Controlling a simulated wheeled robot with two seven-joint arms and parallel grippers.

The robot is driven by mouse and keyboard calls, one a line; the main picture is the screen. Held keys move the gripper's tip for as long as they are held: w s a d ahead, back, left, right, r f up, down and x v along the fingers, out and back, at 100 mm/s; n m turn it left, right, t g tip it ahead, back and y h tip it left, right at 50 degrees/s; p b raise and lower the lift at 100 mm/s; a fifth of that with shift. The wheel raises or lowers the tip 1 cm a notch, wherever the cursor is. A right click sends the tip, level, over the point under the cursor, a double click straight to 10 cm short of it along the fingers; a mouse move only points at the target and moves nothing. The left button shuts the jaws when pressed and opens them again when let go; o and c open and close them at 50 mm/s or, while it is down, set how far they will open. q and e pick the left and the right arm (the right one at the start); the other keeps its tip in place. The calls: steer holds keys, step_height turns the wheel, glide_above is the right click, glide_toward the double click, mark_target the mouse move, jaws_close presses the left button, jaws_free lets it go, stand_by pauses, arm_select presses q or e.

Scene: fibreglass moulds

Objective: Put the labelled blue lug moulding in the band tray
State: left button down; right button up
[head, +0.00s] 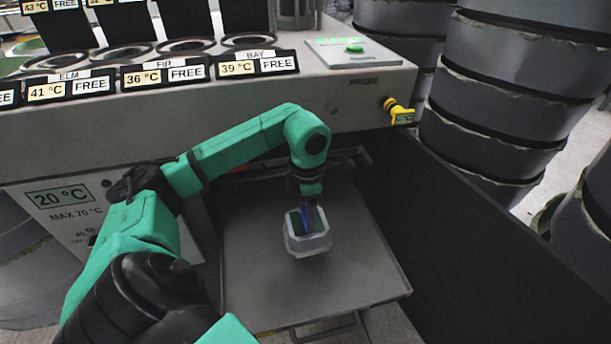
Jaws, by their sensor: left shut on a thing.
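My left gripper (308,203) points down over a small pale grey, many-sided open container (308,246). It is shut on a narrow blue piece (305,217), which looks like the blue lug moulding. The piece shows at the container's dark green opening; I cannot tell whether it touches the inside. No label is readable on it, and the fingers are too small to see clearly. The container stands on a flat grey pull-out tray (255,290) below the bench front. I cannot tell which of these is the band tray. My right gripper is not in view.
The grey bench (215,125) carries round wells with temperature signs marked FREE. A yellow probe (398,110) sticks out from its front right. A dark panel (450,250) runs along the tray's right side. Stacked grey drums (505,100) stand beyond.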

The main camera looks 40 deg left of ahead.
arm_select(q)
step_height(320, 180, down, 11)
steer(key=shift+f, duration=0.1)
steer(key=shift+f+b, duration=0.1)
steer(key=shift+b, duration=0.25)
jaws_free()
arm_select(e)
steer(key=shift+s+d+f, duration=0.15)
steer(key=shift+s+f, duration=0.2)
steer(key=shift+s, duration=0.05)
arm_select(q)
steer(key=shift+r+p, duration=0.3)
steer(key=shift+p, duration=0.05)
steer(key=shift+w+r, duration=0.1)
steer(key=shift+r, duration=0.3)
step_height(320, 180, up, 11)
steer(key=shift+r, duration=0.1)
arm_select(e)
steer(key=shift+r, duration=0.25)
